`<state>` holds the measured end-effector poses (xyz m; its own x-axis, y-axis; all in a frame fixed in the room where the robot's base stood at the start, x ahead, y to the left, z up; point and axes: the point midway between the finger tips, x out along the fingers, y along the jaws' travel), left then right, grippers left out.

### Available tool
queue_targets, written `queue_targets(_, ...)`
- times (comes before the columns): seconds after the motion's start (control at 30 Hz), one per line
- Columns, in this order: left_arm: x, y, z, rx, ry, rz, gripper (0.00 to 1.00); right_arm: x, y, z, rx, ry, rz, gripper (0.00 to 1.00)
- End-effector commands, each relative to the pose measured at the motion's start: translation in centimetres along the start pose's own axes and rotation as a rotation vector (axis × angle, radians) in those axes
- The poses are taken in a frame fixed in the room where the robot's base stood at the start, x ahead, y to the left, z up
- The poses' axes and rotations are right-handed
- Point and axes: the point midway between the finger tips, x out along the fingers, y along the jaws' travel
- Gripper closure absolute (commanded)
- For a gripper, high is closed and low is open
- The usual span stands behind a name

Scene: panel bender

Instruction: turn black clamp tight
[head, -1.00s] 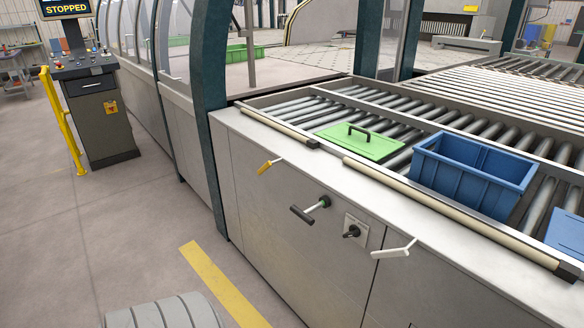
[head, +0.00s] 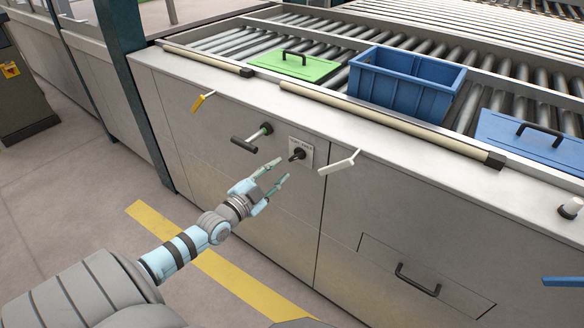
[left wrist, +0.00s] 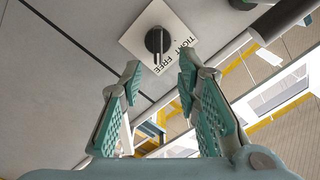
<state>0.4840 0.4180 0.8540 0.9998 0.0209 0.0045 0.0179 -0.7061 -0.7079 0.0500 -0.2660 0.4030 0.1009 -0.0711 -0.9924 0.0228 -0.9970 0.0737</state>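A black turning knob (head: 298,154) sits on a pale square plate on the machine's front panel. In the left wrist view the knob (left wrist: 157,41) shows close up, beside the words TIGHT and FREE; I cannot tell which word it marks. A black T-shaped handle (head: 244,144) on a green-collared shaft stands out just left of the plate. My left gripper (head: 278,173) is open and empty, a little below and in front of the knob. In the left wrist view its fingers (left wrist: 160,75) are spread below the plate, apart from the knob. My right gripper is not in view.
A yellow lever (head: 202,101) is at the left and a white lever (head: 339,163) sticks out right of the plate. A blue lever (head: 563,282) is far right. A blue crate (head: 405,85) and a green lid (head: 294,66) rest on the rollers above.

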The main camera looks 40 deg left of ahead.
Motion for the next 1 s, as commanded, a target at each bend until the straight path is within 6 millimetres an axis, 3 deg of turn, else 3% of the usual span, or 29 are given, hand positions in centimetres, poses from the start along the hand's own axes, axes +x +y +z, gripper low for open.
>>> queue_targets(0.03,1.5,0.7,0.7,-0.001,0.005,-0.005,0.7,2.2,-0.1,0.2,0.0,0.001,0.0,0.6)
queue_targets(0.1,3.4,0.8,0.9,-0.002,0.002,-0.005,0.7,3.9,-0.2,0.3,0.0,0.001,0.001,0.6)
queue_targets(0.3,6.7,0.5,0.6,-0.002,-0.002,-0.001,0.7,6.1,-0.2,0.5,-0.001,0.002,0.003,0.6)
queue_targets(0.63,7.4,0.2,0.2,-0.002,-0.003,0.002,0.7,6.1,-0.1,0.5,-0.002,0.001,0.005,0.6)
queue_targets(0.83,7.3,0.2,0.2,-0.001,-0.003,0.002,1.0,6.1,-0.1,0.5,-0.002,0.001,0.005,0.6)
queue_targets(1.0,7.3,0.2,0.2,-0.002,-0.003,0.002,1.0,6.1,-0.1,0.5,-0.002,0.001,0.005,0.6)
